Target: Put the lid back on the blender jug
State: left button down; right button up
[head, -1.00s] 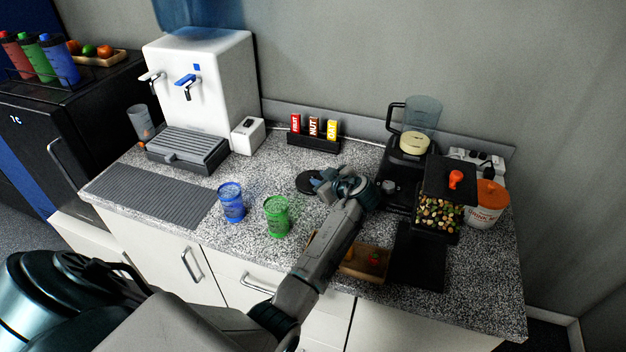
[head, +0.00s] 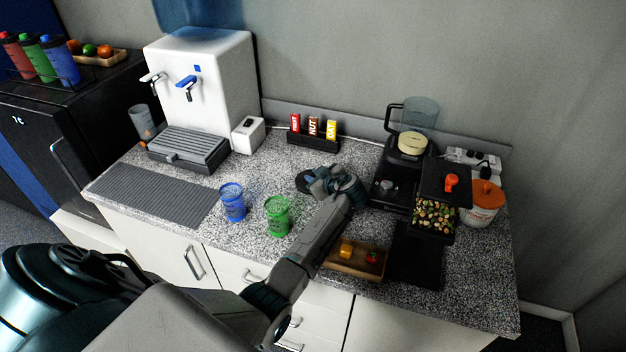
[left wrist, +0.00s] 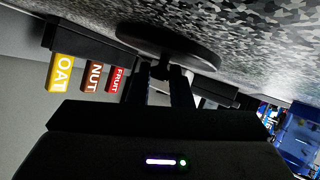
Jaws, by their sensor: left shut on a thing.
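The blender jug (head: 422,115) stands at the back right of the counter, clear with a dark handle on its left and pale yellow contents (head: 412,144) low down. Its top shows no lid. The lid (head: 303,182) is a dark round disc, partly hidden behind my left gripper (head: 318,182), left of the blender. In the left wrist view, the lid (left wrist: 165,42) is a black disc, with my left gripper's fingers (left wrist: 170,72) shut on its small knob. The lid is at or close to the counter; I cannot tell if it touches. My right gripper is not in view.
A blue cup (head: 232,203) and a green cup (head: 277,216) stand left of my arm. A wooden tray (head: 340,268) lies at the front edge. A nut dispenser (head: 435,216) and an orange-lidded tub (head: 484,208) stand right. The bar box (head: 312,141) is behind.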

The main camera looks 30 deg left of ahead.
pick_arm(q)
notch_tip(320, 180, up, 17)
jog(key=b, duration=0.2)
jog(key=s+d+f+m+t+h+b, duration=0.1)
jog(key=s+d+f+m+t+h, duration=0.15)
jog(key=d, duration=0.35)
jog(key=s+d+f+m+t+h+b, duration=0.1)
jog(key=s+d+f+m+t+h, duration=0.15)
jog(key=d+f+m, duration=0.2)
jog(key=s+d+r+m+t+h, duration=0.1)
jog(key=s+d+m+t+h, duration=0.1)
jog(key=s+d+m+h, duration=0.4)
jog(key=s+d, duration=0.3)
jog(key=d, duration=0.1)
jog(key=shift+d+r+b, duration=0.2)
jog(key=shift+r+b, duration=0.1)
jog(key=shift+b, duration=0.05)
